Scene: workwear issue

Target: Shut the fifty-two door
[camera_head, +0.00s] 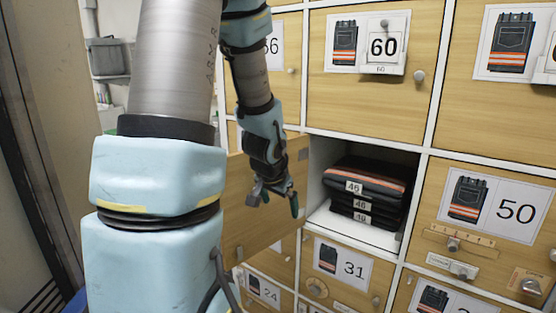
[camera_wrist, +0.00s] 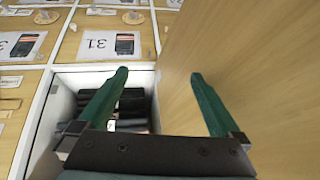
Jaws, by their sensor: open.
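One locker door (camera_head: 240,215) stands swung open at the left side of an open compartment (camera_head: 397,238). Its number does not show, and my arm hides part of it. The plain wooden face of the door fills the right of the wrist view (camera_wrist: 255,75). My gripper (camera_head: 278,200) is open with nothing between its fingers, in front of the compartment and close to the door. In the wrist view one green finger (camera_wrist: 104,100) overlaps the compartment and the other (camera_wrist: 209,105) overlaps the door. I cannot tell whether a finger touches it.
Folded dark garments (camera_head: 365,195) with orange stripes and number tags lie stacked inside the compartment. Shut doors surround it: 60 (camera_head: 340,100) above, 50 (camera_head: 440,215) to the right, 31 (camera_head: 330,285) below. Small knobs stick out from them. A grey bin (camera_head: 108,55) stands at the back left.

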